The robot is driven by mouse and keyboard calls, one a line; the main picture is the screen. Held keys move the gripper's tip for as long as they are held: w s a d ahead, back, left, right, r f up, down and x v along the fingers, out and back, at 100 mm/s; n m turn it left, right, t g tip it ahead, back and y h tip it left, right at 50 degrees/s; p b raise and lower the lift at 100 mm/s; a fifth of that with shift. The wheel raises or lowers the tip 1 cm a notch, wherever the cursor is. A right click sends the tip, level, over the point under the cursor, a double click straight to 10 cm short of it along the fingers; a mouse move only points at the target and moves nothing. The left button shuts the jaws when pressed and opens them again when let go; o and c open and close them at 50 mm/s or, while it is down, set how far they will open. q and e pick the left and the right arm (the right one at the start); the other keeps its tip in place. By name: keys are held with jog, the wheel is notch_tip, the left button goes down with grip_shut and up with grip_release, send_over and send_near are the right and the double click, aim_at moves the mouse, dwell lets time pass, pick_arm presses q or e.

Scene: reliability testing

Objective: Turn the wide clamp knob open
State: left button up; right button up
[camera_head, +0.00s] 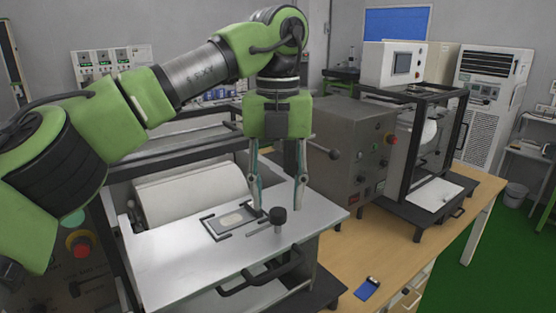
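My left gripper (278,206) points down over the plate from the green arm. Its two fingers are spread apart, one on the left and one on the right of the knob in the picture. The gap between them looks empty, and no contact with the knob shows. I cannot tell exactly how far the fingertips are from the knob in depth. My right gripper is not in view.
A white roller (190,195) lies behind the plate. A grey metal box (347,150) with a knob lever stands right behind the gripper. A black-framed machine (410,150) is farther right. A blue item (367,288) lies on the wooden table (385,265), whose front is mostly bare.

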aim_at(278, 211)
pick_arm(q)
notch_tip(278, 211, up, 10)
jog(key=shift+f, duration=0.15)
dwell(0.4)
dwell(0.3)
